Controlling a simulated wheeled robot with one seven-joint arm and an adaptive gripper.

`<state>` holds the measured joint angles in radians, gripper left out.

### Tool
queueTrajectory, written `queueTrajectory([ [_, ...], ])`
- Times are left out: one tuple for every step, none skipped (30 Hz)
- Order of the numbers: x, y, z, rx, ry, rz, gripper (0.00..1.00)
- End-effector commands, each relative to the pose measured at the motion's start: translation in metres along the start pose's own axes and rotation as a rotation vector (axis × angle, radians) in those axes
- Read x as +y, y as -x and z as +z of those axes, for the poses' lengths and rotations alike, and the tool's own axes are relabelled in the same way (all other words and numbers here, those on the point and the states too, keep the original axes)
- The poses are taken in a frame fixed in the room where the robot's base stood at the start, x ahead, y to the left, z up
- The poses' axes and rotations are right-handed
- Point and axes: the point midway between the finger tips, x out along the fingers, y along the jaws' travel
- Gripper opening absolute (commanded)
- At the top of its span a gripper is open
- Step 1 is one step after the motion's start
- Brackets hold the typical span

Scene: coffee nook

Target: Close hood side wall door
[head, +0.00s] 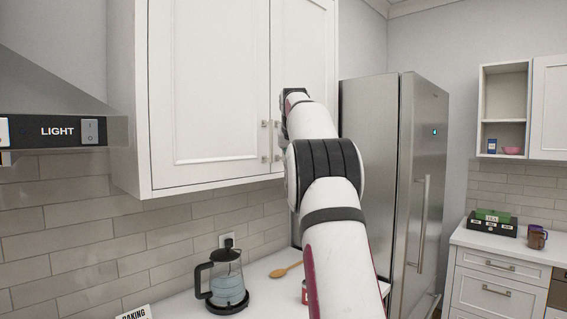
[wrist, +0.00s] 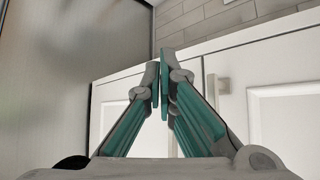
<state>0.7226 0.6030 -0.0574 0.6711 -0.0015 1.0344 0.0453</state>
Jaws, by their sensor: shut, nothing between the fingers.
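The hood side wall cabinet has a left door (head: 207,80) and a right door (head: 302,45), both white panels. Both look flush with the cabinet front, with no gap that I can see. Two upright metal handles (head: 264,140) sit close to the middle seam; one handle (wrist: 214,98) also shows in the wrist view. My gripper (wrist: 160,78) is shut and empty, its teal-padded fingers together at the tips. It is in front of the right door, close to the handles; whether it touches the door is hidden. In the head view my arm covers part of the right door.
A range hood (head: 75,131) is left of the cabinet. A steel fridge (head: 372,160) stands just right of it. Below, a glass kettle (head: 227,277) and a wooden spoon (head: 284,270) are on the counter. The space in front of the left door is clear.

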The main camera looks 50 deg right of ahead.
Motion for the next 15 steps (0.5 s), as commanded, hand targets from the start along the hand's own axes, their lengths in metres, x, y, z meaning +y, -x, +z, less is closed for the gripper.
queueTrajectory([
  [0.004, 0.007, -0.003, 0.007, -0.003, 0.002, 0.0],
  [0.006, 0.011, -0.004, 0.007, -0.003, 0.002, 0.0],
  [0.009, 0.015, -0.004, 0.006, -0.002, 0.001, 0.0],
  [0.011, 0.019, -0.004, 0.006, -0.002, 0.001, 0.0],
  [0.014, 0.023, -0.005, 0.006, -0.003, 0.001, 0.0],
  [0.018, 0.029, -0.006, 0.006, -0.004, 0.002, 0.0],
  [0.021, 0.034, -0.007, 0.008, -0.004, 0.003, 0.0],
  [0.023, 0.038, -0.008, 0.008, -0.003, 0.002, 0.0],
  [0.027, 0.044, -0.009, 0.007, -0.002, 0.002, 0.0],
  [0.03, 0.049, -0.01, 0.007, -0.003, 0.002, 0.0],
  [0.033, 0.053, -0.01, 0.007, -0.004, 0.002, 0.0],
  [0.035, 0.058, -0.011, 0.006, -0.003, 0.001, 0.0],
  [0.038, 0.061, -0.011, 0.006, -0.002, 0.001, 0.0],
  [0.04, 0.065, -0.012, 0.006, -0.002, 0.002, 0.0],
  [0.042, 0.069, -0.013, 0.006, -0.001, 0.002, 0.0],
])
